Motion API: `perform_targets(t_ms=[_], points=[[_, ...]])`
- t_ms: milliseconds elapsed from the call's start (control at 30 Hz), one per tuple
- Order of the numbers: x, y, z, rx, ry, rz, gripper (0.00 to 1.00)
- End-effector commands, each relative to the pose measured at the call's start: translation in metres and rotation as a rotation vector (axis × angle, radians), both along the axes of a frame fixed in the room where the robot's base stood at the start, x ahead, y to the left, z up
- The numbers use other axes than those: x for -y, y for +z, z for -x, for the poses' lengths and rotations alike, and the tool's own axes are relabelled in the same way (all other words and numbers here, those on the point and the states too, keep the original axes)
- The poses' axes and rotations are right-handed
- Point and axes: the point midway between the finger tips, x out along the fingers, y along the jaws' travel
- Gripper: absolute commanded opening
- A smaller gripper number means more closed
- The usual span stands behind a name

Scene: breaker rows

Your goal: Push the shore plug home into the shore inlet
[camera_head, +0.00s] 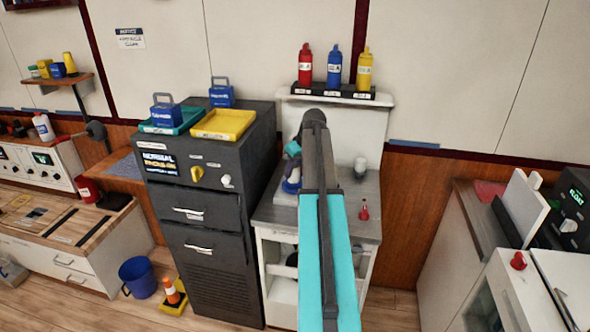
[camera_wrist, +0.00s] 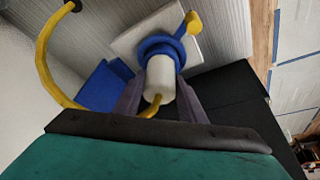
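The shore plug (camera_wrist: 160,75) is a white cylinder with a yellow cable (camera_wrist: 42,60) leaving its near end. In the wrist view it stands between the two fingers of my gripper (camera_wrist: 160,92), which close against its sides. Its far end meets the blue ring of the shore inlet (camera_wrist: 158,45), set on a pale square plate (camera_wrist: 126,42). A yellow flap (camera_wrist: 193,22) stands at the ring's upper right. How deep the plug sits is hidden. In the head view my arm covers most of this spot; a blue ring on the inlet (camera_head: 290,187) shows at its left.
A blue block (camera_wrist: 104,86) lies left of the plug. In the head view, a dark cabinet (camera_head: 213,238) with trays stands left of the counter (camera_head: 366,222). A small red item (camera_head: 364,211) and a white cup (camera_head: 360,166) stand right of my arm. Bottles line the shelf above.

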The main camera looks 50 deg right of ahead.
Motion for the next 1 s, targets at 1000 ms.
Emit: perform_targets(t_ms=[1000], points=[[-0.002,0.042,0.017,0.002,-0.001,0.002,0.58]])
